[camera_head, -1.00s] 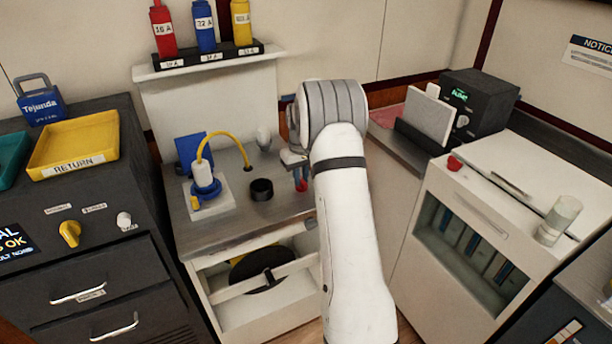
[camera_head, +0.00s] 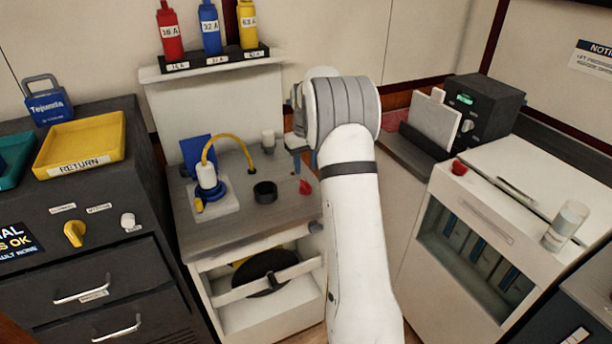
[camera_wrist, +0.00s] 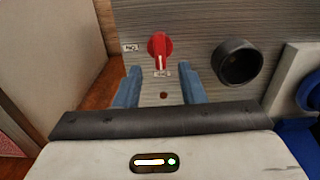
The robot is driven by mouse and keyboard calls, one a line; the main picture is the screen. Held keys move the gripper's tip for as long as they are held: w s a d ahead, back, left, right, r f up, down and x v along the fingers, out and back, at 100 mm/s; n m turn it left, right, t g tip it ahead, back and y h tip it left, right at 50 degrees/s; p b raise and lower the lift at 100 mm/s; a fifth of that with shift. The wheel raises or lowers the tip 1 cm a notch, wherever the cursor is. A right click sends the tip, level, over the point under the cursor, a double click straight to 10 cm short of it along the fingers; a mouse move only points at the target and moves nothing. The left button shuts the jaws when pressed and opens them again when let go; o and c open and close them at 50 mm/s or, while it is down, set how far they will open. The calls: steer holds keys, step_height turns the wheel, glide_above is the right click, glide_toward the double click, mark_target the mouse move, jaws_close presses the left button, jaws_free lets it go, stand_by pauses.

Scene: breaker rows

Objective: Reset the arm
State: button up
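My gripper (camera_head: 302,150) is raised over the back right of the grey worktop (camera_head: 235,225), partly hidden behind my arm. In the wrist view its two blue fingers (camera_wrist: 163,88) are spread apart with nothing between them. A red rotary knob (camera_head: 305,187) stands on the worktop's right side, apart from the fingers. In the wrist view the red knob (camera_wrist: 160,48) lies just beyond the fingertips, with a white line on it pointing down toward a small label. Another small label is to its left.
A black ring-shaped cup (camera_head: 265,192) stands left of the knob. A blue plug with a yellow cable (camera_head: 208,185) is farther left. A small grey cylinder (camera_head: 268,141) stands at the back. The yellow return tray (camera_head: 80,145) is on the left cabinet; a white cabinet (camera_head: 480,215) is at right.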

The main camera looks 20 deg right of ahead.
steer(key=shift+r, duration=0.65)
steer(key=s+a+r+t, duration=0.1)
steer(key=s+a+r, duration=0.4)
steer(key=s, duration=0.3)
steer(key=s+a+r, duration=0.5)
steer(key=s+a, duration=0.1)
steer(key=s, duration=0.2)
steer(key=s+a+f+t, duration=0.1)
steer(key=s+a, duration=0.2)
steer(key=s, duration=0.7)
steer(key=s+a+f, duration=0.1)
steer(key=s+a, duration=0.2)
steer(key=s, duration=0.7)
steer(key=shift+f+m+t, duration=0.3)
steer(key=shift+f+t, duration=0.05)
steer(key=shift+t, duration=0.05)
